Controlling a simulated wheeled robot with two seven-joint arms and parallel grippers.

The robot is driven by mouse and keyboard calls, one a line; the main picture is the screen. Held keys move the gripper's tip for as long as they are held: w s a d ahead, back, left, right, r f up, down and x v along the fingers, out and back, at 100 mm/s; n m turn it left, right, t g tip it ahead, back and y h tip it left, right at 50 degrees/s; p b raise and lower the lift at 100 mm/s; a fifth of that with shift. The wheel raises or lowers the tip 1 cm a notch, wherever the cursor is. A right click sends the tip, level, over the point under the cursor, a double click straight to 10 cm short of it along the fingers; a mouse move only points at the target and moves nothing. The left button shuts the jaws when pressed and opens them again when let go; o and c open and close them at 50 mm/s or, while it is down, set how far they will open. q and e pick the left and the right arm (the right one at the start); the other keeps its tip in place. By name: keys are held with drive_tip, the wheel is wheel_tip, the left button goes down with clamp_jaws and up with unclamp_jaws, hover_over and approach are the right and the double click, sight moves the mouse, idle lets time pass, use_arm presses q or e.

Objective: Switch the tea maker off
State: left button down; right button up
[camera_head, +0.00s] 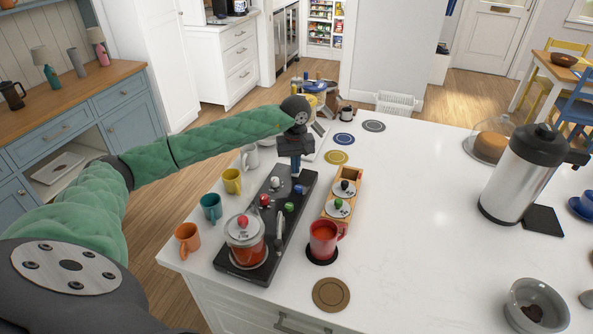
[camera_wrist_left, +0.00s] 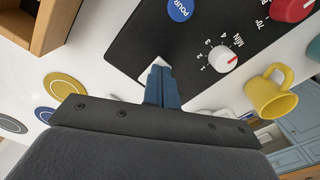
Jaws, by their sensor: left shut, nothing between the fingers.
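The tea maker (camera_head: 273,254) is a long black panel on the white counter, with a glass pot of red tea (camera_head: 245,236) at its near end. It has a red knob (camera_head: 265,200), a white dial (camera_head: 275,182), a green button (camera_head: 289,207) and a blue button (camera_head: 301,189). The wrist view shows the white dial (camera_wrist_left: 223,60) marked MIN and the blue POUR button (camera_wrist_left: 180,10). My left gripper (camera_head: 296,176) is shut and empty at the panel's far end. Its blue fingertips (camera_wrist_left: 160,72) overlap a small white part there; I cannot tell whether they touch it.
Orange (camera_head: 187,238), teal (camera_head: 211,207) and yellow (camera_head: 232,181) mugs line the panel's left. A steel jug (camera_head: 520,175) is further right; the counter between is mostly clear.

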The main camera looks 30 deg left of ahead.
use_arm(q)
drive_tip(key=shift+r+p, duration=0.3)
drive_tip(key=shift+r, duration=3)
